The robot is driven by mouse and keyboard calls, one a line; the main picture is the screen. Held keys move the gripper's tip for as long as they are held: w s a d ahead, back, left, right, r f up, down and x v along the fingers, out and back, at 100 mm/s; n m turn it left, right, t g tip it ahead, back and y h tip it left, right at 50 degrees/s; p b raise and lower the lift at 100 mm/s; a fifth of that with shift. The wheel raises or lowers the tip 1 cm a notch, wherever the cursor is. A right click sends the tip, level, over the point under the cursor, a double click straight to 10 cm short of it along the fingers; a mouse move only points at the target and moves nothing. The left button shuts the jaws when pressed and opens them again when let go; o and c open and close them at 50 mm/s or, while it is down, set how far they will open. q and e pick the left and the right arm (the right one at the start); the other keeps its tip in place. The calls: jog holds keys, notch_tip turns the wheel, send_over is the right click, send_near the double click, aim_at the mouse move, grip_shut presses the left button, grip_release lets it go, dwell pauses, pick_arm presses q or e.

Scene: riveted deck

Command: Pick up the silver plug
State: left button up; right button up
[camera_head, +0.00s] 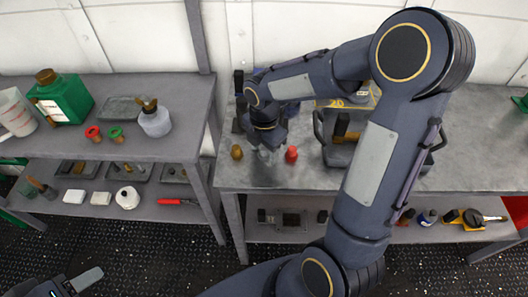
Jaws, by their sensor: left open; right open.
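My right gripper (268,153) points down over the grey workbench top (315,179), between a gold plug (236,152) on its left and a red plug (291,154) on its right. It is open. A pale grey shape shows at its fingertips; I cannot tell whether this is the silver plug or only the fingers. No silver plug shows clearly elsewhere. My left gripper (85,281) is low at the bottom left edge, open, over the dark floor, far from the plugs and partly cut off by the frame.
A black tool carrier (341,152) stands right of the red plug, partly behind my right arm. Shelves below hold tools. The bench front near the plugs is clear.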

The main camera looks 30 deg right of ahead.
jog(key=c, duration=1.1)
jog(key=shift+o, duration=0.2)
jog(key=shift+r, duration=0.15)
